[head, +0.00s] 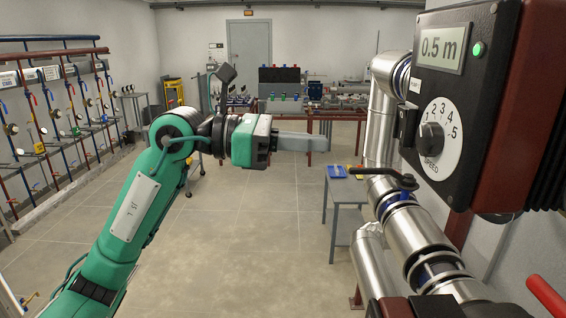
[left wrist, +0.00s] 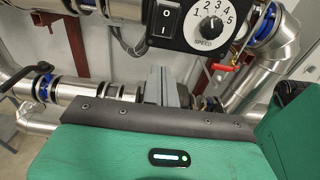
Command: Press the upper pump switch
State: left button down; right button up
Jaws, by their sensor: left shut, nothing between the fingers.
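A black pump control box (head: 466,85) fills the upper right of the head view, with a lit display reading 0.5 m, a green light and a speed knob. Its black rocker switch (head: 407,125) shows edge-on at the box's left side. In the left wrist view the switch (left wrist: 164,22) faces me, with O and I marks, left of the speed dial (left wrist: 211,27). My left gripper (head: 327,142) is shut and empty, pointing right, apart from the box and to its left. In the left wrist view its grey fingers (left wrist: 164,85) lie below the switch. My right gripper is not in view.
Steel pipes (head: 381,110) and a black valve handle (head: 388,176) stand left of and below the box. A small grey table (head: 345,192) stands behind them. A pipe rack (head: 60,110) lines the left wall. The middle floor is clear.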

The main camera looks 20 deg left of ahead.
pick_arm(q)
jog(key=v, duration=0.2)
jog(key=b+v, duration=0.1)
jog(key=shift+s+a+f, duration=0.15)
jog(key=shift+a+f, duration=0.1)
jog(key=shift+f, duration=0.05)
